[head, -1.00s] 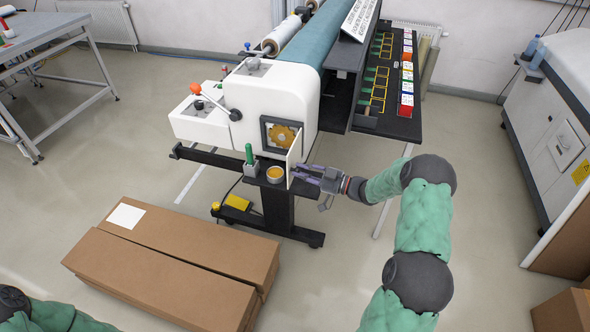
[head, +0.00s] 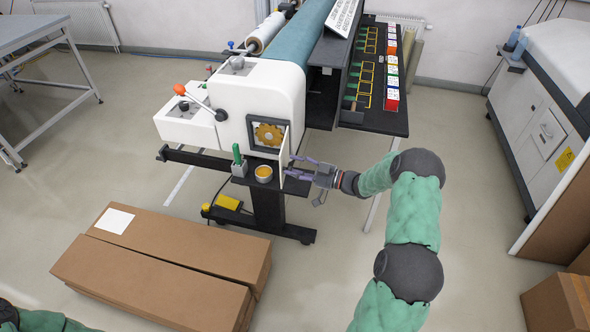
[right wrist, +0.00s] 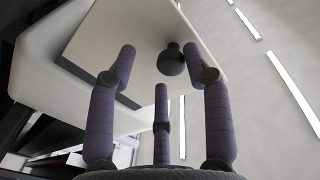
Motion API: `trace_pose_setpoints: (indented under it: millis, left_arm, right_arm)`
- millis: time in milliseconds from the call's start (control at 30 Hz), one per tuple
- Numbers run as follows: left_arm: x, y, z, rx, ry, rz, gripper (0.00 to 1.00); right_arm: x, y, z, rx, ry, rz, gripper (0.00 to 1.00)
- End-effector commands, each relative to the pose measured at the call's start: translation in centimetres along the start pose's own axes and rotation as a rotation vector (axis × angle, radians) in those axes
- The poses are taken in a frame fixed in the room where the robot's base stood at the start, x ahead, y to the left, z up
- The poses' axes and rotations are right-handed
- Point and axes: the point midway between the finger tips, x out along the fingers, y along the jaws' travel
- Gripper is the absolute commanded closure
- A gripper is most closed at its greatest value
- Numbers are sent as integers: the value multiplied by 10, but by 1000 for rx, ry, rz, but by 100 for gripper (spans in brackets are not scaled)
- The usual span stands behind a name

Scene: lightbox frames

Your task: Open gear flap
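The gear flap (head: 284,152) is a thin pale panel on the white machine housing (head: 270,90). It stands swung out from a dark-framed opening, where a golden gear (head: 268,134) shows. In the right wrist view the flap (right wrist: 125,42) fills the upper middle, with a dark round knob (right wrist: 172,62) on its face. My right gripper (head: 291,167) is at the right of the flap. Its fingers are spread and empty, pointing at the flap near the knob (right wrist: 160,70). I cannot tell whether a finger touches it. My left gripper is out of view.
A black shelf below the opening holds a green-handled tool (head: 237,160) and a small cup with orange contents (head: 263,173). Cardboard boxes (head: 170,265) lie on the floor in front. A black side table (head: 385,110) stands right of the machine.

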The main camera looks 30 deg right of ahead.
Motion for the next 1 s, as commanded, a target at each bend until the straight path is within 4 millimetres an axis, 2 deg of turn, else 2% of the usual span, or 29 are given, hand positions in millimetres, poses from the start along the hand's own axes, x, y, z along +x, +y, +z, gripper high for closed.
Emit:
trace_pose_setpoints:
  millis: [267, 433, 567, 800, 1000]
  left_arm:
    - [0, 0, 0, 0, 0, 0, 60]
    - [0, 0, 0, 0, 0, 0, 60]
    - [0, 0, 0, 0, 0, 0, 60]
    - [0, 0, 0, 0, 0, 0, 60]
    - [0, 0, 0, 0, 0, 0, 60]
  right_arm:
    - [1, -2, 1, 3, 0, -5, 52]
    - [-10, -2, 1, 4, 0, -4, 52]
    - [-31, -1, 2, 4, -1, -1, 52]
    - [-80, 0, 2, 4, -1, 0, 52]
    - [-108, 0, 1, 3, 0, -2, 52]
